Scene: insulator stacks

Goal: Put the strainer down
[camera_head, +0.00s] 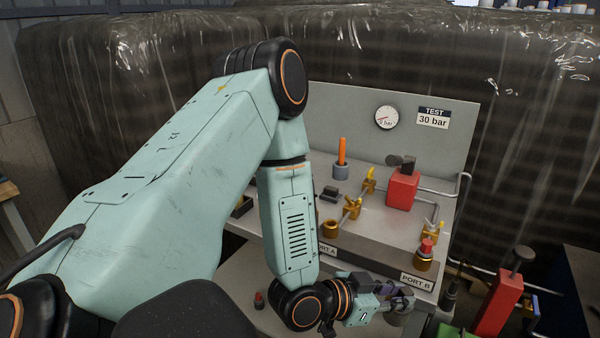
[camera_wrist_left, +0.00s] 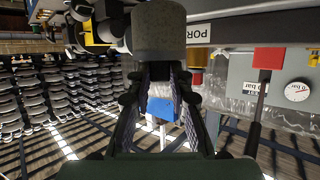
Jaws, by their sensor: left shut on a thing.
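My left gripper (camera_head: 392,296) is at the lower middle of the head view, in front of the test bench's front edge near the PORT B label (camera_head: 417,282). In the left wrist view, its two fingers (camera_wrist_left: 160,75) are closed on a grey, rounded cylindrical body, which I take to be the strainer (camera_wrist_left: 159,30). The strainer sits at the fingertips, close to the bench edge. Its far side is hidden, and in the head view it is mostly covered by the gripper. I cannot tell whether it touches anything below. My right gripper is not in view.
The test bench (camera_head: 290,215) carries a gauge (camera_head: 386,117), a red block (camera_head: 402,190), brass fittings and an orange-handled tool (camera_head: 341,155). A red device (camera_head: 497,303) stands right of my gripper. A small red-topped item (camera_head: 259,300) lies left. Insulator stacks (camera_wrist_left: 80,90) show in the wrist view.

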